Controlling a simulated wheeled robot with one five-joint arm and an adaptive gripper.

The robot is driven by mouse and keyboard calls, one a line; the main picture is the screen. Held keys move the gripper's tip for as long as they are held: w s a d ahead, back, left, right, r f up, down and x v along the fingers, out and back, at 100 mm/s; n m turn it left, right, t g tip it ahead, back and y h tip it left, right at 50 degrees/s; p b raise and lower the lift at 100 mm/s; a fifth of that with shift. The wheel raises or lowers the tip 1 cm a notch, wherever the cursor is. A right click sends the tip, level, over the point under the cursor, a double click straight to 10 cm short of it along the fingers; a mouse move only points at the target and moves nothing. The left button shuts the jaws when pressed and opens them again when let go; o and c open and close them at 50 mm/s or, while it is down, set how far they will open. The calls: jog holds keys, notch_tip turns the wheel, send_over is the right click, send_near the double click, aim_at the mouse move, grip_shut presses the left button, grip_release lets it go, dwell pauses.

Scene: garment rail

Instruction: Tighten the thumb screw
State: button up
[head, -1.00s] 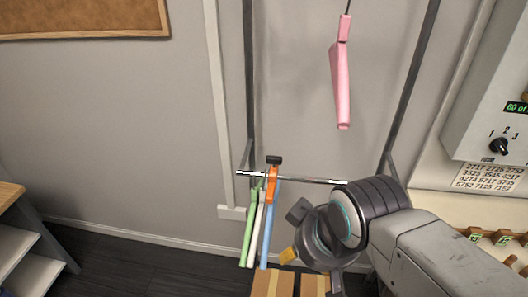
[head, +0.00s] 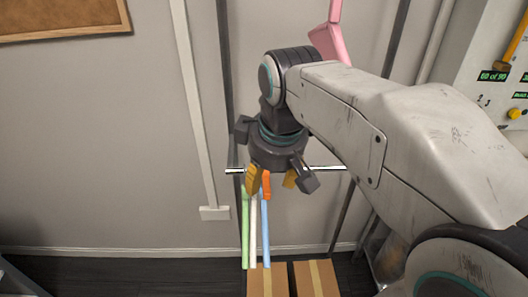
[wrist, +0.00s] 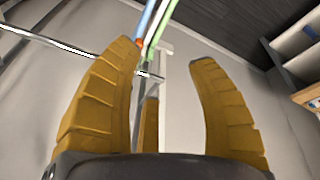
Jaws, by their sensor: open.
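An orange clamp (head: 266,187) sits on the pale rail (head: 327,168), partly covered by my gripper. Its dark thumb screw, seen in the earlier head view, is hidden now. My gripper (head: 272,184) is open, pointing down over the clamp in the head view, with yellow fingers apart. In the wrist view, my gripper (wrist: 165,55) shows spread fingers with nothing held between them. The rail (wrist: 60,44) passes behind the left finger there. I cannot tell whether a finger touches the clamp.
Green (head: 246,235), white (head: 253,230) and blue (head: 265,235) garments hang together below the clamp. A pink piece (head: 326,43) hangs above the rail, behind my arm. Cardboard boxes (head: 267,284) stand below. A wall panel (head: 486,40) is at the right. Left of the rail is free.

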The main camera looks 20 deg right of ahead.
jog(key=w+d+f+n+g+b, duration=0.1)
jog(key=w+d+f+n, duration=0.1)
jog(key=w, duration=0.4)
jog(key=w+d+f+n+g+b, duration=0.1)
jog(key=w+d+n, duration=0.3)
jog(key=w, duration=0.3)
jog(key=w+d+f+n+g+b, duration=0.1)
jog(key=w+d+f+n+b, duration=0.1)
jog(key=w, duration=0.5)
jog(key=shift+d+f+n, duration=0.3)
jog(key=shift+d+n, duration=0.25)
jog(key=shift+n, duration=0.05)
jog(key=shift+w+d+f, duration=0.15)
jog(key=shift+f, duration=0.3)
jog(key=shift+f+b, duration=1.4)
jog(key=shift+f, duration=2)
grip_shut()
